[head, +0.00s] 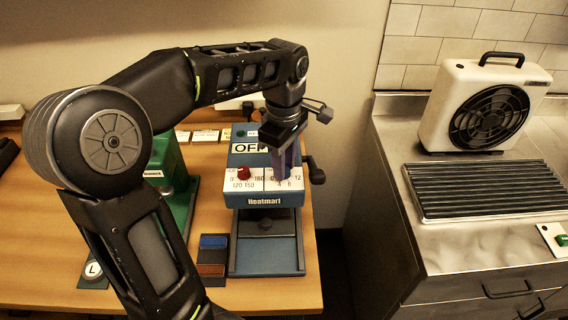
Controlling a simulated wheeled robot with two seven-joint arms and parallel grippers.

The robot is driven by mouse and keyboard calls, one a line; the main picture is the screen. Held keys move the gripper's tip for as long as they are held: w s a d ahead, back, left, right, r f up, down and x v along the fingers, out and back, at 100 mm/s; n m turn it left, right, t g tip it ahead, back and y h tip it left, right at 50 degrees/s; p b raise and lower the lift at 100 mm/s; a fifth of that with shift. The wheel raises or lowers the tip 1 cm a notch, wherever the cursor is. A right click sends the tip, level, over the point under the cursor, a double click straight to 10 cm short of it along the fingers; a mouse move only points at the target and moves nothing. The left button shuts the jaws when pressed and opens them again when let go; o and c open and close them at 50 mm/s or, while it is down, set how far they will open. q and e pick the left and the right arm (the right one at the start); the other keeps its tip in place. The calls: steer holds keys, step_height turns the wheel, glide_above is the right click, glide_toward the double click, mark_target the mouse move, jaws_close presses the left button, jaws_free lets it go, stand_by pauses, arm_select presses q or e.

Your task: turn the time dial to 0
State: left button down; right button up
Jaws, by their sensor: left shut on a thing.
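The blue heat press (266,200) stands on the wooden table and shows an "OFF" display (249,147). Its front panel has two dial faces. The left face, marked 0, 120, 150 and 180, carries a red knob (244,173). The right face, the time dial's scale (291,184), shows 0, 4, 6 and 12. My left gripper (283,178) reaches down onto the right face and is shut on the time dial. Its fingers hide the knob, so I cannot tell where the pointer is. My right gripper is not in view.
A green machine (172,165) stands left of the press, partly behind my left arm. A blue pad (214,241) and a brown pad (211,270) lie in front. A black lever (315,170) sticks out at the press's right. A fan (492,105) stands on the metal counter.

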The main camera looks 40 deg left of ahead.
arm_select(q)
steer(key=m, duration=0.6)
steer(key=shift+m, duration=0.3)
stand_by(0.4)
steer(key=c, duration=1.1)
jaws_free()
steer(key=shift+c, duration=0.2)
steer(key=shift+b, duration=0.3)
